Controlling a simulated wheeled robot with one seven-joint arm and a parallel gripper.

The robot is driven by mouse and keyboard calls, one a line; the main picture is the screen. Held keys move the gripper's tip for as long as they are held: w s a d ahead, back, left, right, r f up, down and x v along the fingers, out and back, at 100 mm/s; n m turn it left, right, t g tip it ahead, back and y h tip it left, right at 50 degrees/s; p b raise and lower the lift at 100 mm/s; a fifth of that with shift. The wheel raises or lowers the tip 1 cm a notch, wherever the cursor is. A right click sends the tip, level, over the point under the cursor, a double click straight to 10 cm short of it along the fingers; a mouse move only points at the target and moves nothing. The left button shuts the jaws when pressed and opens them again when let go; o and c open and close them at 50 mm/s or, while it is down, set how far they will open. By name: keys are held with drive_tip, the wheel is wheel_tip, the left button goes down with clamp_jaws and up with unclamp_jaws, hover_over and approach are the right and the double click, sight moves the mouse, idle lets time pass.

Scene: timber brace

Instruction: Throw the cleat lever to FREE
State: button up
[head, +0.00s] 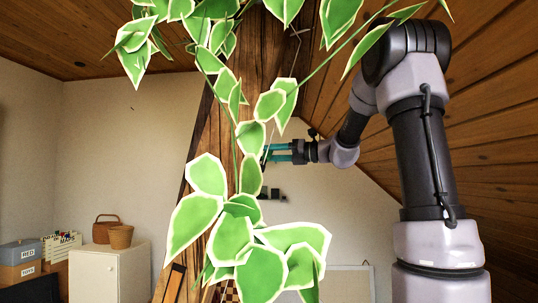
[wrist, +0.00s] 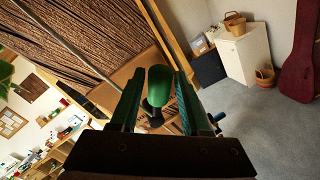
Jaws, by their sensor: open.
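My gripper (head: 277,153) is open in the head view, its teal fingers pointing left at the timber post (head: 252,55). In the wrist view, a green rounded knob on a dark stem (wrist: 158,84) stands between the two open fingers (wrist: 159,74). It looks like the cleat lever's handle. Gaps show on both sides of it, and I cannot tell whether either finger touches it. Hanging leaves and the gripper hide the lever in the head view. I cannot read any FREE marking or the lever's setting.
A variegated trailing plant (head: 230,238) hangs in front of the post, close to my gripper. A small dark fixture (head: 271,194) shows below the gripper. A white cabinet (head: 122,270) with baskets stands at lower left. The sloped wooden ceiling (head: 480,130) is at right.

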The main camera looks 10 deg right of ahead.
drive_tip(key=shift+a, duration=0.1)
clamp_jaws()
idle(1.4)
